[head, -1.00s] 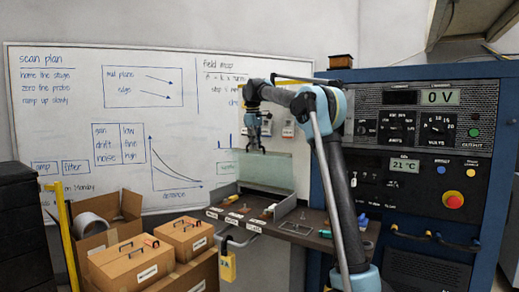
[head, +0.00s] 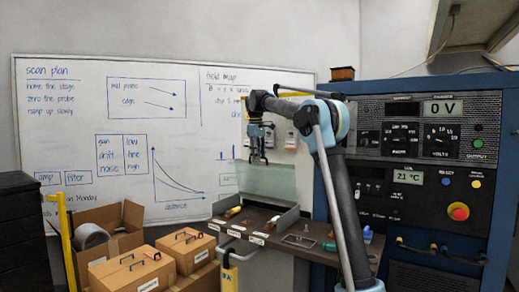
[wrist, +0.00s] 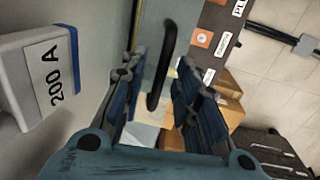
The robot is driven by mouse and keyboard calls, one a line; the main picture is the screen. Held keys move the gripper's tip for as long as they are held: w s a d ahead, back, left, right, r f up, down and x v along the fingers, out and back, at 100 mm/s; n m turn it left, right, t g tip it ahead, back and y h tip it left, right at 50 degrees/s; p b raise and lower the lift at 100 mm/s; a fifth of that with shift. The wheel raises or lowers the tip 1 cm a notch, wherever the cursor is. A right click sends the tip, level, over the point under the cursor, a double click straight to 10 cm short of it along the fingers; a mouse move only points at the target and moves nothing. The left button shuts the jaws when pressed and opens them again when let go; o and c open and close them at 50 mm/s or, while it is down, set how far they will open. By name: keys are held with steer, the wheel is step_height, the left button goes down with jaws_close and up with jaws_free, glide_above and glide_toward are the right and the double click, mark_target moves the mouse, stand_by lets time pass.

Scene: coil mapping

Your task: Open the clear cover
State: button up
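The clear cover (head: 266,181) is a pale green see-through panel. In the head view it stands up behind the tools on the bench. A dark bar handle (wrist: 162,65) shows in the wrist view against a pale see-through strip, which looks like the cover. My gripper (head: 259,160) hangs fingers-down at the cover's top edge. In the wrist view its blue fingers (wrist: 157,95) are spread, with the handle's end in the gap between them. I see no grip on the handle, and contact cannot be told.
The bench (head: 300,242) holds several small tools. A yellow padlock (head: 230,281) hangs from its front. Cardboard boxes (head: 140,274) stand at left. A blue instrument rack (head: 425,180) stands at right. A box marked 200 A (wrist: 45,75) is close at left in the wrist view.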

step_height(320, 180, up, 11)
steer(key=s, duration=0.1)
steer(key=shift+a+r, duration=0.15)
steer(key=shift+a, duration=0.15)
stand_by(0.6)
